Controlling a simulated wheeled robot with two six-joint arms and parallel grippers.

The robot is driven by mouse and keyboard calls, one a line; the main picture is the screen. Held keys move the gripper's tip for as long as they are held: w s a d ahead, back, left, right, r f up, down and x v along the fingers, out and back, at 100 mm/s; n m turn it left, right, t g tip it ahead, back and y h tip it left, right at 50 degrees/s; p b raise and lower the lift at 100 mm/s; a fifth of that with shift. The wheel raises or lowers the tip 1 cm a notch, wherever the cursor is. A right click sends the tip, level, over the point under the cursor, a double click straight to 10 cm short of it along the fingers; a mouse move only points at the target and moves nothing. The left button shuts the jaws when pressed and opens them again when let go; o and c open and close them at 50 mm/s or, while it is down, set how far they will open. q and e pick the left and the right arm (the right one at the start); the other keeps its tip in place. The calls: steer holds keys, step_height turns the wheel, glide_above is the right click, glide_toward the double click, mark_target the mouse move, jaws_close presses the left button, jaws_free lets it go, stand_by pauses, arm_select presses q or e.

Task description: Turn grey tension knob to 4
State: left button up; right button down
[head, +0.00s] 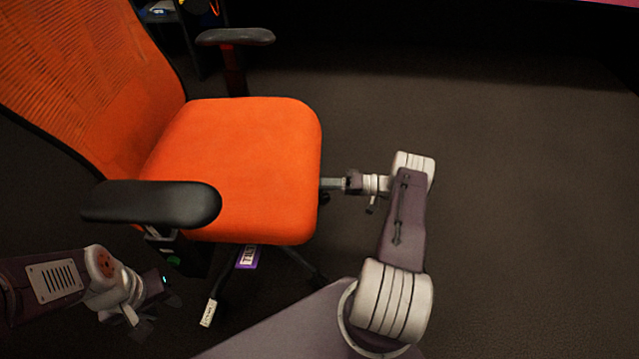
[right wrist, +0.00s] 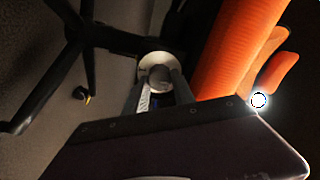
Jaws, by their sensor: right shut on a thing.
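The orange office chair (head: 240,160) stands at the left of the head view. In the right wrist view, the round grey tension knob (right wrist: 158,77) sits under the seat, between the two fingers of my right gripper (right wrist: 159,90), which is shut on it. A pale strip with small marks shows beside the knob; I cannot read the knob's setting. In the head view my right arm reaches in from the right to the seat's edge, and the seat hides the knob. My left gripper (head: 140,315) hangs at the lower left, away from the knob; its fingers are too dark to read.
Black armrests (head: 155,204) stick out over the seat's sides. A purple tag (head: 247,257) and a white tag (head: 208,313) are on the chair's base. Black base legs (right wrist: 90,60) show in the right wrist view. The carpet (head: 520,180) at right is clear.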

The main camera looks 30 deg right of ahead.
steer(key=shift+f, duration=0.1)
steer(key=c, duration=1.1)
jaws_free()
steer(key=shift+o, duration=0.2)
steer(key=v, duration=0.9)
steer(key=shift+p, duration=0.4)
